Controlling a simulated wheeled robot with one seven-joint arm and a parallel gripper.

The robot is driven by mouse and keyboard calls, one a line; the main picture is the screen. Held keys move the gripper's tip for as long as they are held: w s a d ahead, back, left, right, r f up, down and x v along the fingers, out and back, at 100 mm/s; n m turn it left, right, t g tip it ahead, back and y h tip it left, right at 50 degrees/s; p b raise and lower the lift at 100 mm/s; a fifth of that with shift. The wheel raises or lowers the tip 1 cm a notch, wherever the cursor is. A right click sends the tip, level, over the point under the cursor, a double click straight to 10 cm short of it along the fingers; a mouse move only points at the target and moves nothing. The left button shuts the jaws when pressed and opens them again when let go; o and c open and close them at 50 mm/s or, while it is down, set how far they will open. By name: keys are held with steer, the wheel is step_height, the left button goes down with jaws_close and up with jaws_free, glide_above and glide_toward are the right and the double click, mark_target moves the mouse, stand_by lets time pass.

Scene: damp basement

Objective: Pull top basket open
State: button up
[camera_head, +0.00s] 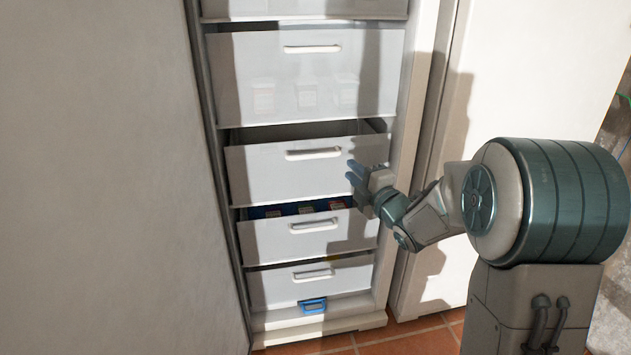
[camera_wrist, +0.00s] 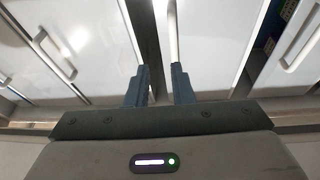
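A tall white cabinet holds a stack of translucent white baskets with pale bar handles. The topmost basket in the head view (camera_head: 303,10) is cut off by the frame edge. The large basket below it (camera_head: 310,90) looks shut, its handle (camera_head: 312,49) clear of me. The middle basket (camera_head: 290,180) stands out a little, with a dark gap over its front. My gripper (camera_head: 353,174) is at this basket's right side, right of its handle (camera_head: 314,154). In the wrist view my gripper (camera_wrist: 160,84) is open, fingers apart; a white handle bar (camera_wrist: 172,32) ends near the right fingertip. Contact is unclear.
Two lower baskets (camera_head: 275,243) (camera_head: 275,290) sit beneath; the upper one shows blue and coloured contents. A blue clip-like item (camera_head: 312,306) is at the bottom. A pale wall or panel (camera_head: 100,180) stands close on the left. Tiled floor (camera_head: 410,343) lies in front.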

mark_target(316, 157)
steer(key=w+a+b, duration=0.1)
steer(key=w+a, duration=0.2)
steer(key=w+a+n+y+b, duration=0.1)
steer(key=w+a, duration=0.2)
steer(key=w, duration=0.1)
steer(key=w+a+f+n+y+b, duration=0.1)
steer(key=w+a, duration=0.2)
steer(key=a, duration=0.1)
steer(key=shift+w+a+f+b, duration=0.1)
steer(key=shift+w+b, duration=0.15)
steer(key=shift+b, duration=0.05)
steer(key=shift+c, duration=0.3)
jaws_close()
